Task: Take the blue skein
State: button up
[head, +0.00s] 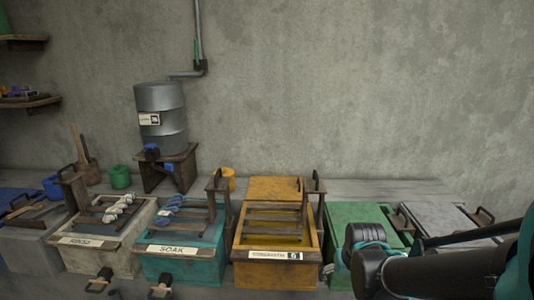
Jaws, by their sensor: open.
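A blue skein (171,206), small and twisted with pale parts, lies across the dark wooden bars on top of the teal tub (160,264) labelled SOAK, left of centre in the head view. My arm comes in from the right edge and crosses in front of the green tub, well to the right of the skein. Only dark and teal arm links show. My gripper's fingertips cannot be made out in this view.
A pale skein (118,208) lies on the cream tub (85,258) to the left. A yellow tub (275,272) with raised handles and a green tub (350,213) stand to the right. A metal drum (161,110) on a wooden stand is behind.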

aim_at(161, 220)
jog(key=i+j+u, duration=0.1)
jog(key=u, duration=0.3)
jog(key=i+j+u, duration=0.15)
jog(key=u, duration=0.25)
jog(key=i+j+u, duration=0.1)
jog(key=u, duration=0.3)
jog(key=i, duration=0.05)
